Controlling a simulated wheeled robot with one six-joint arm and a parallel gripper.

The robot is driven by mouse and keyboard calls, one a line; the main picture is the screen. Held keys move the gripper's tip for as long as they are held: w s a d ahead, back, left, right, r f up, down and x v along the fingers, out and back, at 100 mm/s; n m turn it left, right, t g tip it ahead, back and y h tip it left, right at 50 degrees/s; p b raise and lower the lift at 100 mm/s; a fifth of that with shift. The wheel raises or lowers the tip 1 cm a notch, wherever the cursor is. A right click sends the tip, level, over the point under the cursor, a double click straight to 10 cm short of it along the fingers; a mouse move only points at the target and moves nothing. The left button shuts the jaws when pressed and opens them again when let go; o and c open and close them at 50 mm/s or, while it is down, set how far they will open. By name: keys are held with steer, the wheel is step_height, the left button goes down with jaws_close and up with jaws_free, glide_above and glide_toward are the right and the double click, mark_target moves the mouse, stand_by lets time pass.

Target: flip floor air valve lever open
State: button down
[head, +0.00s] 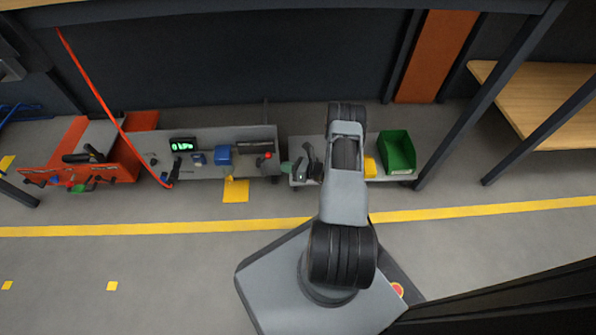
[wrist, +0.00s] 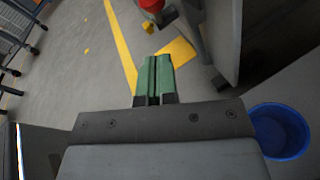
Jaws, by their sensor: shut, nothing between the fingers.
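My gripper (wrist: 153,78) shows its two green fingers pressed together in the wrist view, with nothing between them. In the head view my arm reaches out over the low floor-level equipment, and the green fingertips (head: 286,167) show at the right end of the grey panel (head: 215,135). A red knob (head: 268,155) is on that panel just left of the fingertips. A red part (wrist: 151,5) also shows beyond the fingers in the wrist view, apart from them. I cannot tell which part is the air valve lever, or its position.
A red hose (head: 95,90) hangs down to the panel's left end. An orange-red box (head: 120,160) stands farther left. A green bin (head: 397,152) is right of my arm. A blue bucket (wrist: 280,131) is in the wrist view.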

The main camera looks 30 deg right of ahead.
mark_target(264, 160)
steer(key=w, duration=0.1)
steer(key=w+a+r, duration=0.1)
steer(key=w+r+b, duration=0.1)
steer(key=shift+a+r, duration=0.1)
steer(key=shift+a, duration=0.25)
steer(key=shift+r, duration=0.1)
